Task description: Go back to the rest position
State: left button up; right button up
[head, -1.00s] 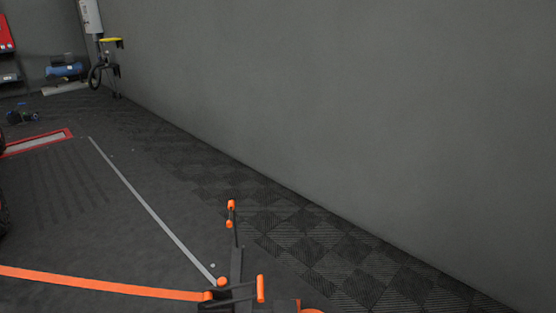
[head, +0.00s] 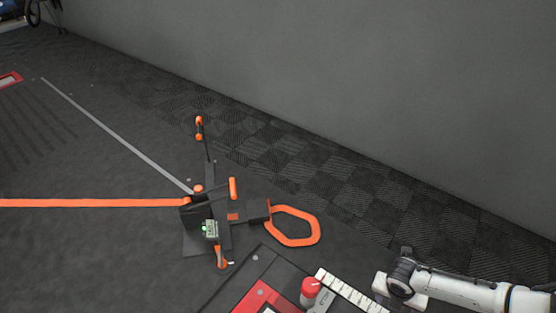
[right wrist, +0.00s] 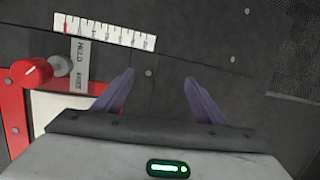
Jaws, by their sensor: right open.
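My right gripper (right wrist: 158,82) is open, its two purple fingers apart with only dark floor or platform surface showing between them in the right wrist view. Nothing is held. In the head view my right arm comes in from the right edge, with the white gripper body at the lower right beside a ruler strip; the fingers are hard to make out there. My left gripper is not in view.
A red knob (right wrist: 32,72) stands beside the white ruler strip (right wrist: 104,31) and a grey label plate (right wrist: 79,62). A black strap device (head: 228,212) with an orange strap (head: 90,203) and orange loop (head: 293,241) lies on the floor. A grey wall (head: 400,90) runs behind.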

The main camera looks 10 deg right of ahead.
jog(key=s+d+r+h, duration=0.2)
jog(key=d+r, duration=0.2)
jog(key=d, duration=0.9)
jog(key=s+a+r+m+t+y, duration=0.1)
jog(key=a+r+m+t+y, duration=0.2)
jog(key=a+m, duration=0.85)
jog(key=a+r+m+t+y, duration=0.35)
jog(key=a+r+m, duration=0.25)
jog(key=a+r, duration=0.6)
jog(key=w+a+r+m+t+y, duration=0.1)
jog(key=a+m, duration=0.3)
jog(key=a, duration=0.5)
jog(key=w+a+r+m+t+y, duration=0.15)
jog(key=a+m, duration=0.25)
jog(key=a, duration=0.5)
pick_arm(q)
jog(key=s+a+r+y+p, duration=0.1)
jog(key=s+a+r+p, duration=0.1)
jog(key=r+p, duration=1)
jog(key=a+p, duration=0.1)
jog(key=p, duration=0.7)
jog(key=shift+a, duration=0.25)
pick_arm(e)
jog(key=s+d+r+h, duration=0.1)
jog(key=d+r, duration=0.3)
jog(key=r, duration=0.7)
jog(key=shift+s+d, duration=0.2)
jog(key=shift+s, duration=0.45)
